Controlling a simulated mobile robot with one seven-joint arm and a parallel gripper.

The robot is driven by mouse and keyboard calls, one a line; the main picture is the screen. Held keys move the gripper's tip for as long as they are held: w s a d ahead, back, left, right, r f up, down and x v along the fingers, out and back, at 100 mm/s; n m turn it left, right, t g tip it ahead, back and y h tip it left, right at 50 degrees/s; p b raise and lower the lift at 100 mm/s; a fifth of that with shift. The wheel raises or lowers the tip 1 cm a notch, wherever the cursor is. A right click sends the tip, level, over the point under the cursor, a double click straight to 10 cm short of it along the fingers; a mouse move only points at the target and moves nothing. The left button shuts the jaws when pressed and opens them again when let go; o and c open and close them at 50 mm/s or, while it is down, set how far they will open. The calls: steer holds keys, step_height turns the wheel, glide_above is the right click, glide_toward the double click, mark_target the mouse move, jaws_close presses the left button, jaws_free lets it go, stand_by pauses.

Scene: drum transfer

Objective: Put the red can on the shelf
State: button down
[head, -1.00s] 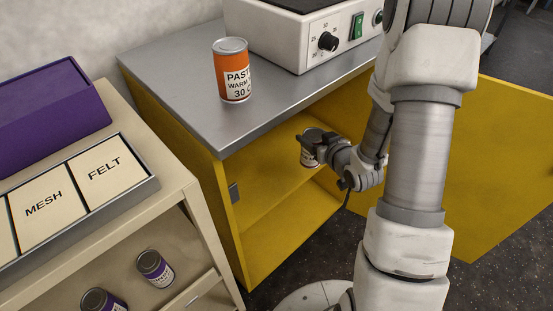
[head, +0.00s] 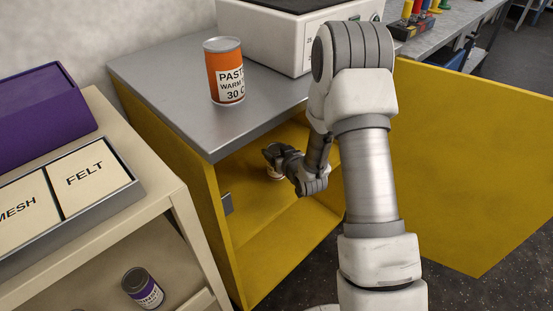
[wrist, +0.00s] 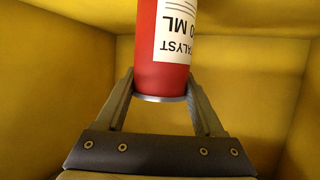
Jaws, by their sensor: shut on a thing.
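The red can (wrist: 165,55) has a white label with "CATALYST" on it, upside down in the wrist view. My gripper (head: 274,158) is inside the yellow cabinet (head: 172,146), and its fingers are shut on the can near the grey rim. In the head view the gripper hides most of the can; a small pale part shows below the fingers. The cabinet's inner shelf (head: 245,205) is partly in view below the gripper. I cannot tell whether the can touches it.
The yellow cabinet door (head: 470,160) stands open at right. On the grey top are an orange paste can (head: 225,75) and a white device (head: 270,35). Cabinet walls are close around my gripper.

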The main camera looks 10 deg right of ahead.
step_height(320, 180, down, 2)
steer(key=shift+f+b, duration=0.1)
steer(key=shift+b, duration=0.2)
jaws_free()
